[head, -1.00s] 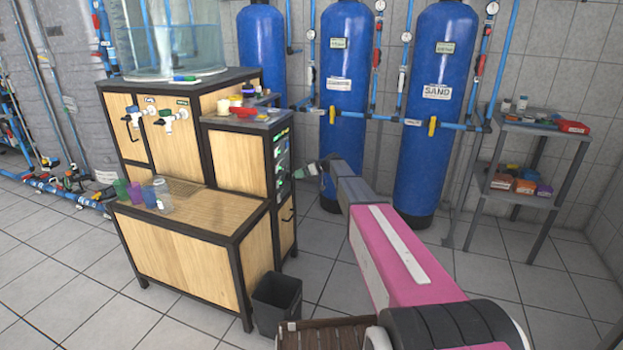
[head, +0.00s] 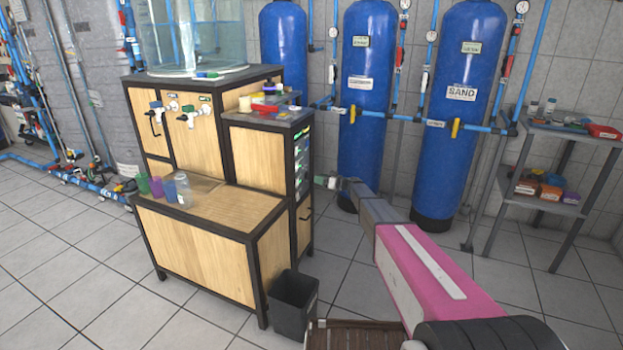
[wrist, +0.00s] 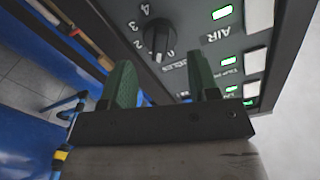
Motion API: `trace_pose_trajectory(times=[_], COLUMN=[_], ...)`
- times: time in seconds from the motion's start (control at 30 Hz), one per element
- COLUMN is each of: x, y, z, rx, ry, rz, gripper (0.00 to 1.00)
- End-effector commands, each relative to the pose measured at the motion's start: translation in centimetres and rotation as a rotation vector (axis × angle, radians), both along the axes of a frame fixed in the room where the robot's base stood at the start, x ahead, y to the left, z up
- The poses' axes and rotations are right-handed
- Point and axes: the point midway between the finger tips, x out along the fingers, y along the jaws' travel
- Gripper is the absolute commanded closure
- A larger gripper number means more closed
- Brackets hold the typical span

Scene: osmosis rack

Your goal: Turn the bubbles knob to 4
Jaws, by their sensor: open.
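The black bubbles knob (wrist: 159,40) is on the dark control panel (wrist: 190,30) in the wrist view, at upper centre. White digits, among them 4, 3 and 2, curve around its left side, with 0 near its lower right. I cannot tell exactly where its pointer stands. A label below it is partly hidden by a finger. My gripper (wrist: 164,84) is open and empty. Its green fingers point at the panel, and the knob shows ahead between them, seemingly apart from both. In the head view my gripper (head: 327,183) is just right of the cabinet's panel side (head: 301,160).
Green-lit switches (wrist: 222,12) and an AIR label are right of the knob. The wooden cabinet (head: 200,240) carries cups and a glass tank (head: 195,40). A black bin (head: 294,303) stands on the floor by it. Blue tanks (head: 455,130) and a grey shelf (head: 565,200) are behind my arm.

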Motion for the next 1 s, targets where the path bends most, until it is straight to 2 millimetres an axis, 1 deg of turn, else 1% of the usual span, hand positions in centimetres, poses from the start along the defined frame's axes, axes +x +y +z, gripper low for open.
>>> trace_pose_trajectory(times=[0.03,0.1,0.23,0.4,0.6,0.63,0.67,0.7,0.73,1.0], x=[0.5,0.9,1.5,1.8,1.8,1.8,1.8,1.8,1.8,1.8], y=[1.0,2.2,3.8,4.8,4.8,4.8,4.8,4.8,4.8,4.8], z=[0.0,-0.1,-0.1,0.0,0.0,0.0,0.0,0.0,0.0,0.0], rx=[0.0,-0.001,-0.001,-0.001,-0.001,-0.001,-0.001,-0.001,-0.001,0.003], ry=[0.0,0.0,0.0,0.0,0.0,0.0,0.0,0.0,0.0,0.013], rz=[0.0,0.0,0.0,-0.001,-0.001,-0.001,-0.001,-0.001,-0.001,-0.001], gripper=[0.45,0.45,0.45,0.45,0.45,0.48,0.58,0.71,0.8,0.79])
